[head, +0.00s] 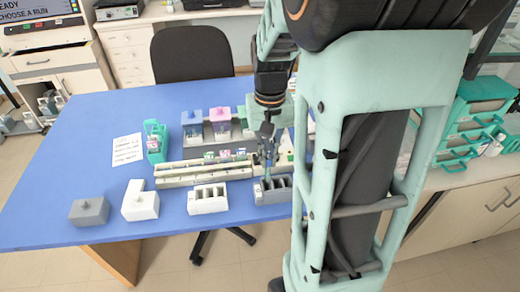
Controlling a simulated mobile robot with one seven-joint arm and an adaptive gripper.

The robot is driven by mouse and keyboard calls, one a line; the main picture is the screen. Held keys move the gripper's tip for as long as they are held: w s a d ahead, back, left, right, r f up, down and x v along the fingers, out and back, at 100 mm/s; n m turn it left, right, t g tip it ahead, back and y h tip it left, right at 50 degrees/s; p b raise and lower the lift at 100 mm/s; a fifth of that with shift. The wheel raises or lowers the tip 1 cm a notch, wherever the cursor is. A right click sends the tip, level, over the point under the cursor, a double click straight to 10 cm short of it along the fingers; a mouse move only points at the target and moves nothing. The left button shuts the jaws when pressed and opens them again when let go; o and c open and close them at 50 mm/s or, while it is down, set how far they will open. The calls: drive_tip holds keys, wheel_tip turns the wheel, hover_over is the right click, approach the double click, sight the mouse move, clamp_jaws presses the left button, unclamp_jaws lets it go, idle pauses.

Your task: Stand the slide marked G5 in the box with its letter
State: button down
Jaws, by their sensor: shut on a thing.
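My gripper (267,157) points down over the right part of the blue table, just behind and above a dark grey slotted box (258,197). Its jaws are shut on a small thin thing that looks like a slide; no marking on it can be read. A white slotted box (207,207) stands left of the grey one. Box letters are too small to read. A long pale rack (180,180) lies behind the boxes, with several small slides with coloured ends standing along it. I cannot tell which slide is G5. My arm hides the right part of the table.
A grey block (89,212) and a white stepped block (140,206) stand at the front left. A green holder (155,141), a blue-topped jar (192,124) and a pink-topped jar (220,122) stand behind the rack. A written sheet (127,149) lies left. The table's far left is clear.

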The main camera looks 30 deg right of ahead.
sight(267, 177)
drive_tip(key=shift+f+b, duration=2.7)
drive_tip(key=shift+f, duration=0.95)
drive_tip(key=shift+f, duration=0.3)
drive_tip(key=c, duration=2)
unclamp_jaws()
wheel_tip(267, 177, up, 12)
drive_tip(key=shift+r, duration=0.1)
